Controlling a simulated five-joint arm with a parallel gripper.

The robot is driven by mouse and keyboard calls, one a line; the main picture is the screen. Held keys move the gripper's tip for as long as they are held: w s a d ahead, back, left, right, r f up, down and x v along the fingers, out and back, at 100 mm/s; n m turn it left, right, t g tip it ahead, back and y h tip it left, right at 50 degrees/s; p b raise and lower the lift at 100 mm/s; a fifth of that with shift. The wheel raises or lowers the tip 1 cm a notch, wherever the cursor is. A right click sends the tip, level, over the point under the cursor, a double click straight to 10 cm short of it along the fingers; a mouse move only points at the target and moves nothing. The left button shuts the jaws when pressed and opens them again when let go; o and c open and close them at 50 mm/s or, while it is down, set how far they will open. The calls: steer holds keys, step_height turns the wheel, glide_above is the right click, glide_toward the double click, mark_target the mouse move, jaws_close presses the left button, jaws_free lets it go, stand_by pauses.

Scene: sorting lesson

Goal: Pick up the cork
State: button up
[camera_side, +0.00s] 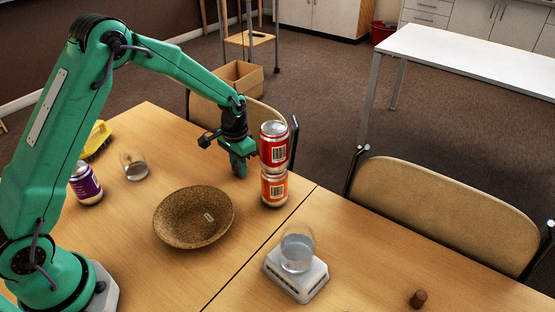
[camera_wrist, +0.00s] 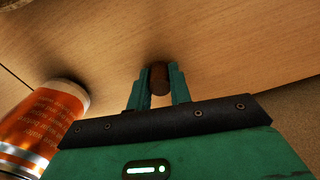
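A brown cork (camera_wrist: 159,79) sits between the two fingertips of my gripper (camera_wrist: 160,90) in the wrist view. The fingers are close on both sides of it, but I cannot tell whether both press on it. In the side view my gripper (camera_side: 238,168) points down at the table, left of two stacked cans. No cork shows between its fingers there. Another brown cork-like piece (camera_side: 418,298) stands far off at the lower right of the table in the side view.
A red can (camera_side: 273,140) stands on an orange can (camera_side: 274,190), close right of my gripper. A cork-coloured bowl (camera_side: 160,226) is in front. A glass (camera_side: 298,248) stands on a white scale (camera_side: 285,284). A purple can (camera_side: 86,184), another glass (camera_side: 134,166) and a yellow brush (camera_side: 97,137) are left.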

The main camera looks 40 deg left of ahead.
jaws_close()
steer(key=shift+r, duration=5.05)
